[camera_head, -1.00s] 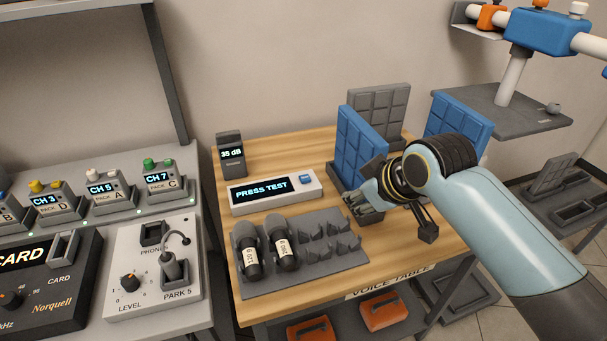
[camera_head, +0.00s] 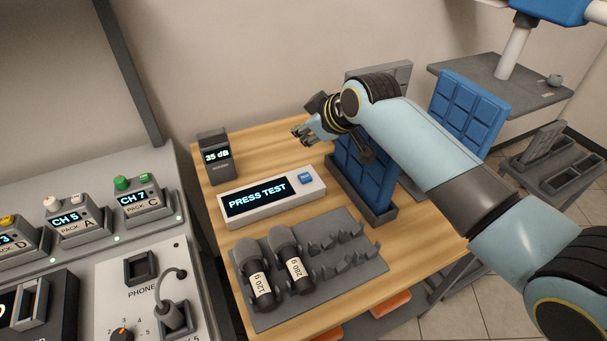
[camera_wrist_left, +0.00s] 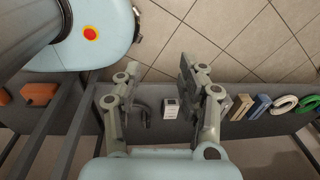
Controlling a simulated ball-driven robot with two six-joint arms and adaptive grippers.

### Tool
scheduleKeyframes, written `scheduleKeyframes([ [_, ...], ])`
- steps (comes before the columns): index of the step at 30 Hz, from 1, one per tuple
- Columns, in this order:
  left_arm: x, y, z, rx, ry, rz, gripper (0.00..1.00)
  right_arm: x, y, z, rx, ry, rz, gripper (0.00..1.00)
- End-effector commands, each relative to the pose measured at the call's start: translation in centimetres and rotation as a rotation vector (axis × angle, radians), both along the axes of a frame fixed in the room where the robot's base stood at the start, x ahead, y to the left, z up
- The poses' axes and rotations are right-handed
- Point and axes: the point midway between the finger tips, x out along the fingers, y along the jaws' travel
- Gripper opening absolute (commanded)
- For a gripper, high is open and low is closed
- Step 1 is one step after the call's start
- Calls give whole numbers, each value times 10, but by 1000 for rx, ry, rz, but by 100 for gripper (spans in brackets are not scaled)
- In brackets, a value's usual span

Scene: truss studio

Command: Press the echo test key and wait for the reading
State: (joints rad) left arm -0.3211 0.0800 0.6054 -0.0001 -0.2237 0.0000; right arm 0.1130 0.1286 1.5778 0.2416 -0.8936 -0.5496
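The echo test unit (camera_head: 272,207) is a white box on the wooden table, its dark display reading "PRESS TEST". Its blue key (camera_head: 305,178) is at the right end of the top, uncovered. My right gripper (camera_head: 303,133) is above the table behind the unit, apart from the key. Its fingers are small and bunched in view, so I cannot tell whether they are open. My left gripper (camera_wrist_left: 160,75) shows in the left wrist view, open with nothing between its fingers, above a grey shelf.
A dark meter (camera_head: 215,157) reading "35 dB" stands behind the unit. A blue foam panel (camera_head: 363,175) stands to its right, beneath my arm. A grey holder (camera_head: 325,287) with two microphones (camera_head: 257,274) lies in front. Channel packs (camera_head: 75,218) are at left.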

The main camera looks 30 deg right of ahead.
Motion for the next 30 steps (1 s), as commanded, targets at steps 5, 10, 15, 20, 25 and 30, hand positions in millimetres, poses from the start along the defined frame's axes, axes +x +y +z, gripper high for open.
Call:
scheduleKeyframes([
  [5,17,0,-9,-1,-25,-1,40,0,0,-9,0,0,0,0],
  [10,40,-1,-27,-1,-60,-2,40,0,0,-27,0,0,0,0],
  [15,35,-1,-53,0,-52,-2,40,-1,0,-50,0,2,0,0],
  [20,21,-1,-77,-1,-31,-1,40,-1,0,-70,1,2,-1,0],
  [25,14,-1,-83,-1,-20,-2,40,0,0,-84,0,0,0,0],
  [30,15,-1,-84,-1,-21,-1,40,0,0,-88,0,1,0,0],
])
